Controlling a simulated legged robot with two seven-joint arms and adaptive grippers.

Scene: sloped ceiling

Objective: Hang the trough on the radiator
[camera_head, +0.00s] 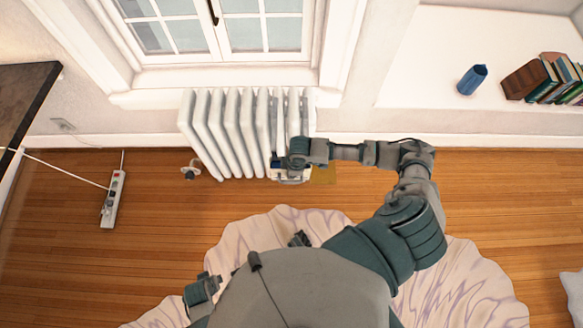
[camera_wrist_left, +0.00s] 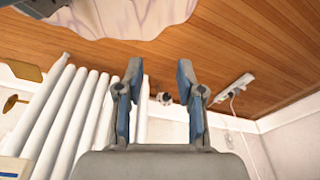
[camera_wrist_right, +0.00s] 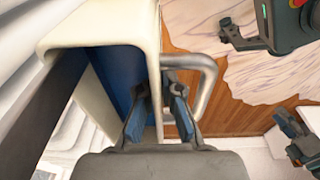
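The white radiator (camera_head: 225,130) stands under the window; its columns also show in the left wrist view (camera_wrist_left: 75,110). The trough (camera_head: 290,178), white outside and blue inside, is at the radiator's right front. In the right wrist view its white wall (camera_wrist_right: 95,30) and a bent metal bar (camera_wrist_right: 208,80) show close up. My right gripper (camera_wrist_right: 156,85) has one finger inside the trough and one outside, closed on its wall. The trough's contact with the radiator is hidden. My left gripper (camera_wrist_left: 158,75) is open and empty, facing the radiator.
A power strip (camera_head: 112,198) with a cord lies on the floor at left. A valve (camera_head: 190,170) is beside the radiator's left foot. A crumpled rug (camera_head: 460,290) lies under me. A blue cup (camera_head: 472,79) and several books (camera_head: 545,80) are on the right ledge.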

